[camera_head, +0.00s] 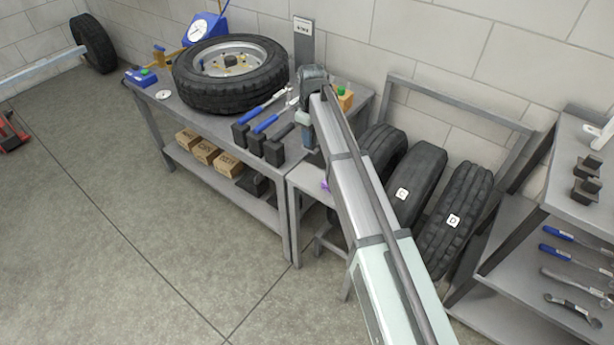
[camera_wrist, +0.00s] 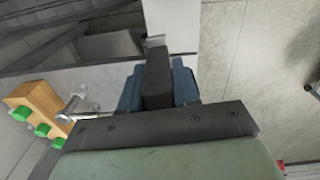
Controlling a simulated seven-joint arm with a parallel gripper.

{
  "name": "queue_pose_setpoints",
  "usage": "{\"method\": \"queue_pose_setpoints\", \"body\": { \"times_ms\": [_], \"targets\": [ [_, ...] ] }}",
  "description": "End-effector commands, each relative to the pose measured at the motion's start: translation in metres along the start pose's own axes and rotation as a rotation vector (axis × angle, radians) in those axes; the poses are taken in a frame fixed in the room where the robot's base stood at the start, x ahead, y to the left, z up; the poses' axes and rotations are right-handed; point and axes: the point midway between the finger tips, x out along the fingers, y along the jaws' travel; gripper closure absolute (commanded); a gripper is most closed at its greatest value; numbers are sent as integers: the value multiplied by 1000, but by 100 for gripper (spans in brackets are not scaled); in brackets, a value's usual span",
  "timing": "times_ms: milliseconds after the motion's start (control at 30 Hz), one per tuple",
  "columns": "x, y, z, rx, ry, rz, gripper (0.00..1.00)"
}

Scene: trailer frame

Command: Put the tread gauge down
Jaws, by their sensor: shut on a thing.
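My gripper (camera_wrist: 158,90) shows in the wrist view with a blue-grey finger on each side of a dark block. The fingers are shut on this block, which I take to be the tread gauge (camera_wrist: 157,72); a small grey tip shows at its far end. In the head view my arm reaches to the right end of the workbench (camera_head: 160,112), and my gripper is up there beside the tools. The fingertips and the gauge cannot be made out clearly in that view. Whether the gauge touches a surface cannot be told.
A mounted tyre (camera_head: 190,88) lies on the bench. Blue-handled tools (camera_head: 262,107) and black blocks (camera_head: 257,143) are close left of my gripper. A wooden block with green pegs (camera_wrist: 42,105) is beside it. Tyres (camera_head: 418,172) stand in a rack to the right.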

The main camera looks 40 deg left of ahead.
Motion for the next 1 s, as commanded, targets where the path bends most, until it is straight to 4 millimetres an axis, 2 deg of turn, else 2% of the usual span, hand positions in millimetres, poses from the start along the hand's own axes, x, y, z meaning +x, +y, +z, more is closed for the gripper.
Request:
{"method": "queue_pose_setpoints", "body": {
  "times_ms": [100,133,200,367,700,1000],
  "targets": [
    [-4,-20,-7,-13,-1,-2,100],
    [-6,-23,-2,0,-4,-4,100],
    [-5,-27,4,27,-16,-15,100],
    [0,-27,5,61,-26,-23,100],
    [49,-28,7,64,-26,-23,100],
    [74,-28,7,64,-25,-23,100]
  ]
}}
